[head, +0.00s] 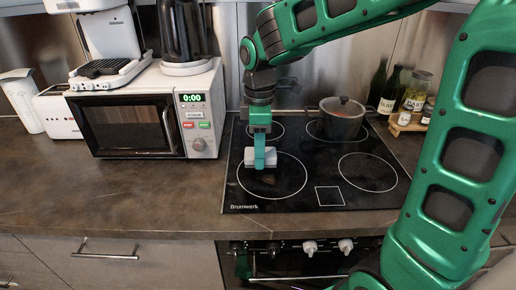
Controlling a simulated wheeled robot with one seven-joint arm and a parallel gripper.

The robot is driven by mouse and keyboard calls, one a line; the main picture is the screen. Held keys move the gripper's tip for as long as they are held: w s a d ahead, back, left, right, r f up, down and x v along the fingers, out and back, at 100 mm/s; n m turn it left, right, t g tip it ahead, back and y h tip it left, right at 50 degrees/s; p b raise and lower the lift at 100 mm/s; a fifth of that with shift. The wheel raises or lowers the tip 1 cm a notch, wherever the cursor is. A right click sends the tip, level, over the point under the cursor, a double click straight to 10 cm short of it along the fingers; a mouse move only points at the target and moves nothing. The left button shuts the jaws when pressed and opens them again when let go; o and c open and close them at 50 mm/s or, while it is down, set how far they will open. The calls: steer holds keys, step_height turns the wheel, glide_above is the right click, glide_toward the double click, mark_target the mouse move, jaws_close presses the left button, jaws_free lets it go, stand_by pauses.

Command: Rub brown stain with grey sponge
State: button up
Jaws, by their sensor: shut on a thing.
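My gripper (259,152) points straight down over the left part of the black cooktop (330,160). It is shut on the grey sponge (271,157), whose ends show on both sides of the fingers. The sponge is over the upper part of the front-left burner ring. A small, faint brownish patch (268,179) shows on the glass just in front of the sponge; it may be the brown stain, partly hidden. I cannot tell whether the sponge touches the glass.
A lidded dark pot (342,118) stands on the back-right burner. A microwave (150,120) is left of the cooktop, with a coffee machine and kettle (184,35) on top. Bottles and jars (405,95) stand at the back right. The counter in front is clear.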

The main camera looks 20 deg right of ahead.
mark_target(258, 181)
step_height(258, 181, down, 8)
steer(key=shift+s+r, duration=0.1)
steer(key=shift+r, duration=0.15)
steer(key=shift+d+r, duration=0.25)
steer(key=shift+c, duration=0.4)
steer(key=shift+s+d+f, duration=0.15)
steer(key=shift+d, duration=0.25)
steer(key=shift+s+d+f, duration=0.15)
steer(key=shift+d, duration=0.25)
steer(key=shift+s+d, duration=0.3)
steer(key=shift+d, duration=0.55)
steer(key=shift+a, duration=0.1)
steer(key=shift+w+a+r, duration=0.1)
steer(key=shift+w+a, duration=0.15)
steer(key=shift+a, duration=0.35)
steer(key=shift+w+a+f, duration=0.1)
steer(key=shift+w+a, duration=0.1)
steer(key=shift+a, duration=0.45)
steer(key=shift+w+a+r, duration=0.1)
steer(key=shift+w+a, duration=0.15)
steer(key=shift+a, duration=0.35)
steer(key=shift+r, duration=4.05)
